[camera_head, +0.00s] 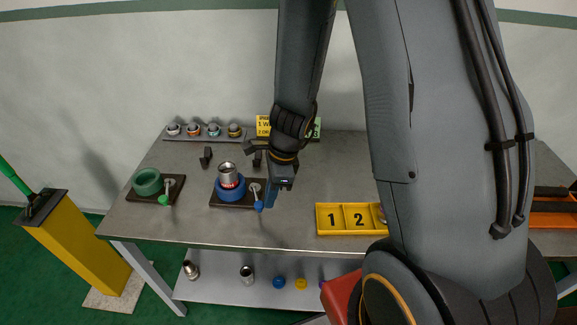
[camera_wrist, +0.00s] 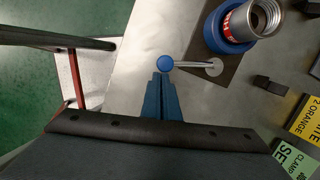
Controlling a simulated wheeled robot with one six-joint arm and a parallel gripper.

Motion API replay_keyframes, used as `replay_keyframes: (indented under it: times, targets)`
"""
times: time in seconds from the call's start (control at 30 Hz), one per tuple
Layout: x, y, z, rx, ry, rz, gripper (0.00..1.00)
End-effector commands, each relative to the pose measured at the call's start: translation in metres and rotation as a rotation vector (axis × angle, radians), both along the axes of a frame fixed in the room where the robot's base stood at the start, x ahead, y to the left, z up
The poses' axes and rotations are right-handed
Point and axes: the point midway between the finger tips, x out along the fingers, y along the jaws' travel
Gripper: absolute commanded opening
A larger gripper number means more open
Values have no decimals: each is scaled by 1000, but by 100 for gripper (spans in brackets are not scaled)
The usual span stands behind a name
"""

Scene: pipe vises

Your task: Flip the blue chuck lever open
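The blue chuck (camera_head: 229,191) sits on a dark base plate on the grey table, with a metal pipe (camera_head: 228,174) standing in it. Its lever is a silver rod running from a pivot (camera_wrist: 214,67) to a blue ball (camera_wrist: 165,64); in the head view the ball (camera_head: 259,206) points toward the table's front edge. My gripper (camera_wrist: 162,77) has its blue fingers together, with nothing visible between them. The fingertips are right beside the ball in the wrist view; I cannot tell whether they touch. In the head view my gripper (camera_head: 271,199) is just right of the lever.
A green chuck (camera_head: 147,182) with its own lever stands to the left. A yellow tray (camera_head: 343,218) marked 1 and 2 lies to the right. Small fittings (camera_head: 213,130) line the back edge. A lower shelf (camera_head: 220,287) holds pipe pieces and caps.

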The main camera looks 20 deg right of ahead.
Motion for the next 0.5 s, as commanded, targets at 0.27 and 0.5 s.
replay_keyframes:
  times: [0.27,0.5]
  targets:
    - [-1,-2,2,7,4,5,0]
    - [-8,-42,10,4,0,0,0]
